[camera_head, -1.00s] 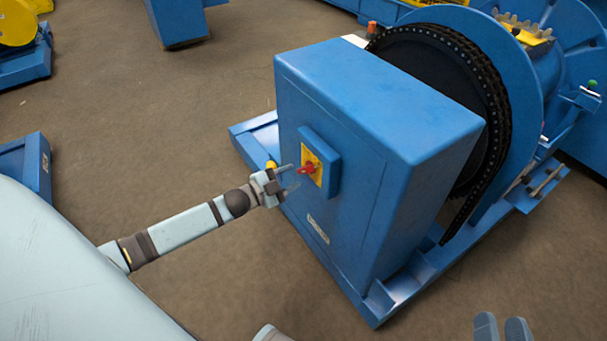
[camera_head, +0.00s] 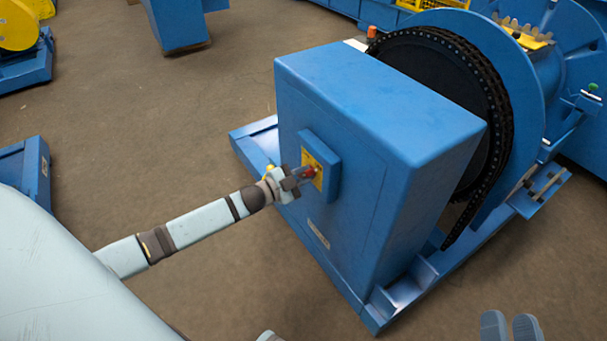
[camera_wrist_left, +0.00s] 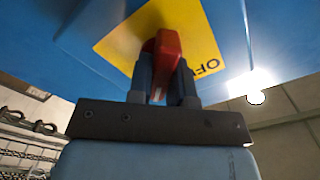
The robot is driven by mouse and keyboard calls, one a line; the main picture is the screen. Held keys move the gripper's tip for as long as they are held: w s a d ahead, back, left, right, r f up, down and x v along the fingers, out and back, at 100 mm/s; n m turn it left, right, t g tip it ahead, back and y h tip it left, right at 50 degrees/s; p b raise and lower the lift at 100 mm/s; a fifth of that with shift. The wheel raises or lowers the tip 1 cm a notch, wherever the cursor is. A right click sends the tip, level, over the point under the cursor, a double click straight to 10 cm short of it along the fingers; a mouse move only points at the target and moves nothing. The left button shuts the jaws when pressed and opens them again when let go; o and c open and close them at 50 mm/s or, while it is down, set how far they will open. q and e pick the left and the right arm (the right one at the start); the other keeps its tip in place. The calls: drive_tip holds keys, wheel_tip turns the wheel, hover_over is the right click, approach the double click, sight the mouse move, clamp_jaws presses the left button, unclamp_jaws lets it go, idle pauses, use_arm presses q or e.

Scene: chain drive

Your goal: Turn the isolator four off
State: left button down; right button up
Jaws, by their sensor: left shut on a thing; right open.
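The isolator is a blue box with a yellow plate (camera_head: 318,178) and a red handle (camera_head: 309,171), on the front of a large blue cabinet (camera_head: 350,240). In the left wrist view the red handle (camera_wrist_left: 163,50) sits in front of the yellow plate (camera_wrist_left: 200,28), where the letters "OFF" partly show. My left gripper (camera_head: 303,175) is shut on the red handle; its two fingers (camera_wrist_left: 163,82) lie on either side of it. My right gripper (camera_head: 509,327) is open and empty at the bottom right edge, away from the cabinet. No number four is readable.
A chain (camera_head: 497,110) runs around a large wheel behind the cabinet. A blue base frame (camera_head: 400,293) sticks out at the cabinet's foot. The brown floor in front is clear.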

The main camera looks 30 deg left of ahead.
use_arm(q)
drive_tip(key=shift+r, duration=0.1)
drive_tip(key=shift+p, duration=0.45)
drive_tip(key=n+p, duration=0.2)
drive_tip(key=n, duration=0.1)
drive_tip(key=n+p, duration=0.2)
drive_tip(key=p, duration=0.1)
drive_tip(key=shift+a+r+n+p, duration=0.1)
drive_tip(key=shift+r+n+p, duration=0.1)
drive_tip(key=shift+n+p, duration=0.15)
drive_tip(key=shift+n, duration=0.55)
drive_tip(key=n+p, duration=0.1)
drive_tip(key=n, duration=0.1)
drive_tip(key=n+p, duration=0.1)
drive_tip(key=n, duration=0.1)
drive_tip(key=shift+w+a+f, duration=0.1)
drive_tip(key=shift+a+f, duration=0.05)
drive_tip(key=n+p, duration=0.1)
drive_tip(key=n, duration=0.2)
drive_tip(key=shift+a+f+n, duration=0.1)
drive_tip(key=shift+n, duration=1.9)
use_arm(e)
drive_tip(key=s+d+f+g+h, duration=0.2)
drive_tip(key=d+f+g+h, duration=0.2)
drive_tip(key=f, duration=0.6)
drive_tip(key=shift+s+d+f+g+h, duration=0.3)
drive_tip(key=shift+d+g, duration=0.4)
drive_tip(key=shift+g, duration=0.3)
use_arm(q)
drive_tip(key=shift+f, duration=0.1)
